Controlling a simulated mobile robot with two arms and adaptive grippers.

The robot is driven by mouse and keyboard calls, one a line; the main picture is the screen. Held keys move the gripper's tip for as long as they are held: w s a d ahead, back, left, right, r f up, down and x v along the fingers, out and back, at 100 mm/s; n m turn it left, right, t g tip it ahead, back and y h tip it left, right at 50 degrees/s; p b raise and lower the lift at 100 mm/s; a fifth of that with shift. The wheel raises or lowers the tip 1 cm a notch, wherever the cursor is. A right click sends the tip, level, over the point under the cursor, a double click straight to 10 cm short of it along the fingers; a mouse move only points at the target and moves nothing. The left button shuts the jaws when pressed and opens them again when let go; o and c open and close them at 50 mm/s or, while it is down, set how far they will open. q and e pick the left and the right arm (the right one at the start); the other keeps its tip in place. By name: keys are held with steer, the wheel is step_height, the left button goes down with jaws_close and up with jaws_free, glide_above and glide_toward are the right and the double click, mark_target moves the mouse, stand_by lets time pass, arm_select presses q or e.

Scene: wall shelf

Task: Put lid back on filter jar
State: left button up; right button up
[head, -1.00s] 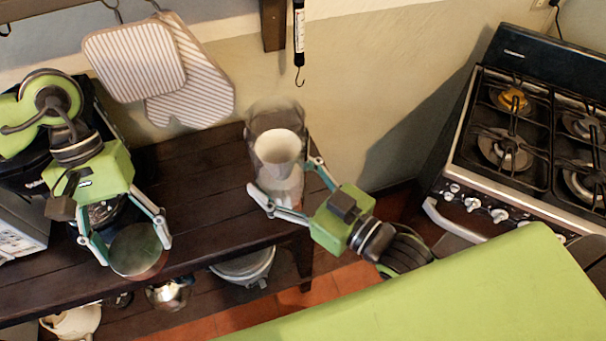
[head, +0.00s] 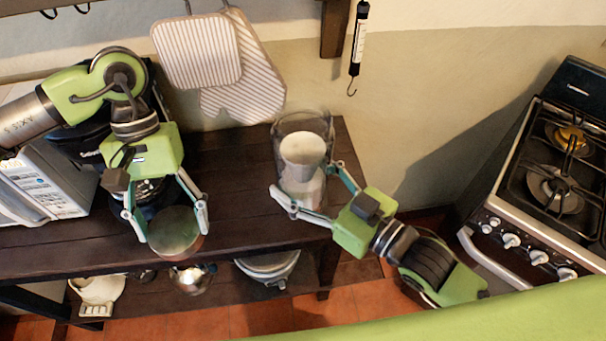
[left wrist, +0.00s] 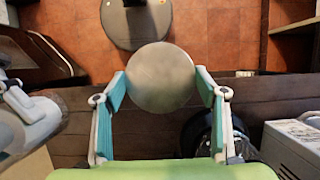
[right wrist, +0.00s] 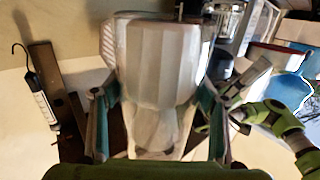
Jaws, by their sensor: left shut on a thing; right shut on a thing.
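The lid is a round, dull metallic disc (head: 174,231). My left gripper (head: 172,226) is shut on it at its sides, above the front edge of the dark wooden shelf. The lid (left wrist: 161,77) also shows between both fingers in the left wrist view. The filter jar is a clear, see-through jar (head: 289,126) with a white, cup-like filter stack (head: 302,150) inside. It has no lid on top. My right gripper (head: 306,191) is shut on the jar at the right of the shelf. The jar (right wrist: 158,70) fills the middle of the right wrist view.
The dark shelf (head: 240,190) is bare between the two grippers. A microwave-like white appliance (head: 50,182) stands at the left. Striped oven mitts (head: 240,95) hang behind. A stove (head: 535,190) stands at the right. Pots sit on a lower shelf.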

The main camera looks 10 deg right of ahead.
arm_select(q)
steer(key=s+d+r+n+t+h, duration=0.2)
steer(key=s+d+r+n, duration=0.35)
steer(key=d+r, duration=0.7)
steer(key=s+d+r+n+t+h, duration=0.1)
steer(key=s+d+r+n+h, duration=0.1)
steer(key=d+r+n, duration=1)
steer(key=w+a+m, duration=0.1)
steer(key=w+m, duration=0.4)
steer(key=w, duration=0.9)
steer(key=shift+a+f, duration=0.25)
steer(key=shift+w, duration=0.1)
steer(key=shift+f, duration=2)
